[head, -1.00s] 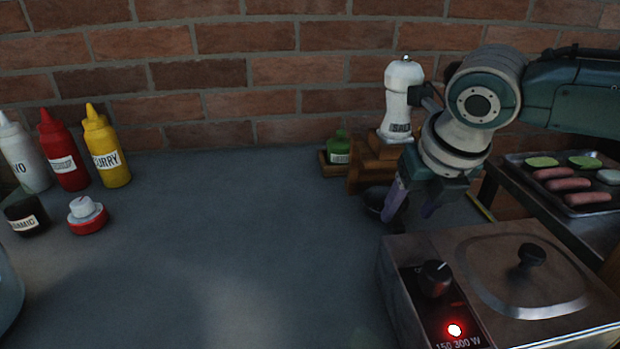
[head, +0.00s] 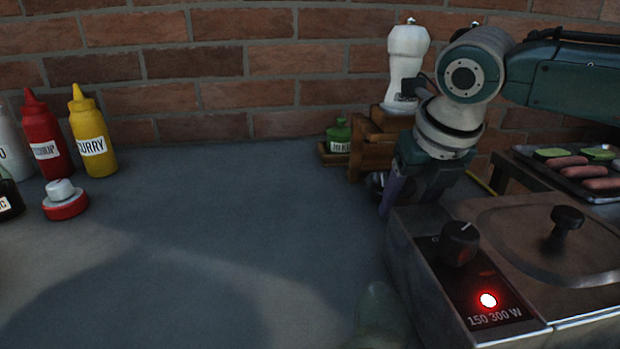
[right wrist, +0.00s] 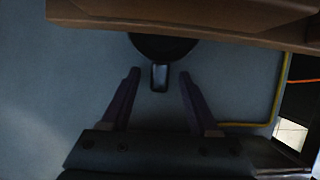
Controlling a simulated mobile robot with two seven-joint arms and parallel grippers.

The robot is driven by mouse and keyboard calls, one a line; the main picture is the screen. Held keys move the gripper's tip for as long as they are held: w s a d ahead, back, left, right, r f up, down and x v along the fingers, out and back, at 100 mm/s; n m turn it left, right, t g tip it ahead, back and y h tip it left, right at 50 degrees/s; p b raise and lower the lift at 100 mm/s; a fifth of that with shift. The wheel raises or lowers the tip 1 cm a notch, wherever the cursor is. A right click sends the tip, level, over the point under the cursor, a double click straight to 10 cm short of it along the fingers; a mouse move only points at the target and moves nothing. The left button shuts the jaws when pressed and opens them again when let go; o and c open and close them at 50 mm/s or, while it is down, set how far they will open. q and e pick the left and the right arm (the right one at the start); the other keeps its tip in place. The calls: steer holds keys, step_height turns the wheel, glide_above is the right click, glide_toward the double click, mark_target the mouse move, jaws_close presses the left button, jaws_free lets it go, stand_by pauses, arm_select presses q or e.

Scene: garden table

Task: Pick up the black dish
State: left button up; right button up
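The black dish (right wrist: 165,46) is round, with a short handle (right wrist: 159,78) pointing at my right gripper in the right wrist view. Its far part is hidden under a wooden ledge. My right gripper (right wrist: 158,75) is open, with one purple finger on each side of the handle and a gap on both sides. In the head view my right gripper (head: 388,205) is low beside the wooden stand, and it hides most of the dish. My left gripper is not in view.
The wooden stand (head: 372,145) holds a white salt mill (head: 404,62) and a green jar (head: 339,136). A metal cooker (head: 430,275) with a lit red lamp stands close in front of my right gripper. Sauce bottles (head: 92,135) stand left; the table middle is clear.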

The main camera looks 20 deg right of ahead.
jaws_close()
stand_by(0.7)
